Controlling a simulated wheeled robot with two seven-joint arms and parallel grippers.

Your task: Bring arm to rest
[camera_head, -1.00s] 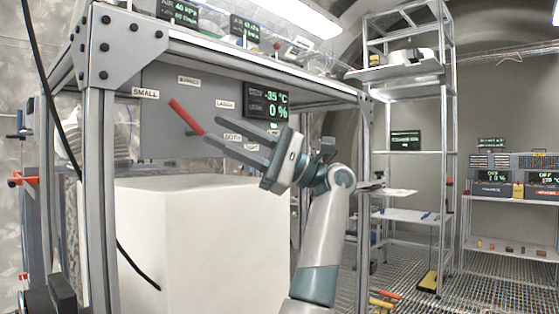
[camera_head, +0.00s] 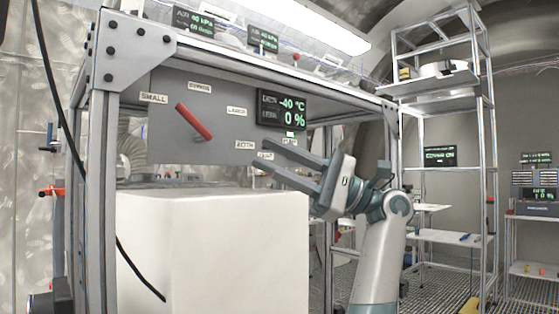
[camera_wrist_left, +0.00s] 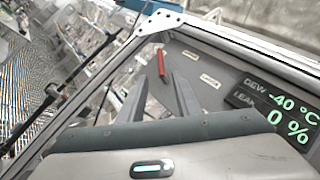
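My left gripper (camera_head: 263,155) is in front of the grey panel (camera_head: 215,145), with its two fingers apart and nothing between them. Its fingertips point left, to the right of and below the red handle (camera_head: 194,122), and appear clear of it. The handle slants from upper left to lower right, among the labels SMALL, BYPASS, LARGE and BOTH. In the left wrist view the open fingers (camera_wrist_left: 160,85) show with the red handle (camera_wrist_left: 161,63) beyond them. My right gripper is not in view.
A display (camera_head: 283,108) on the panel reads -40 °C and 0 %. A large white block (camera_head: 215,250) stands below the gripper, inside a metal frame (camera_head: 101,170). A black cable (camera_head: 66,130) hangs at the left. A shelf rack (camera_head: 487,150) stands at the right.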

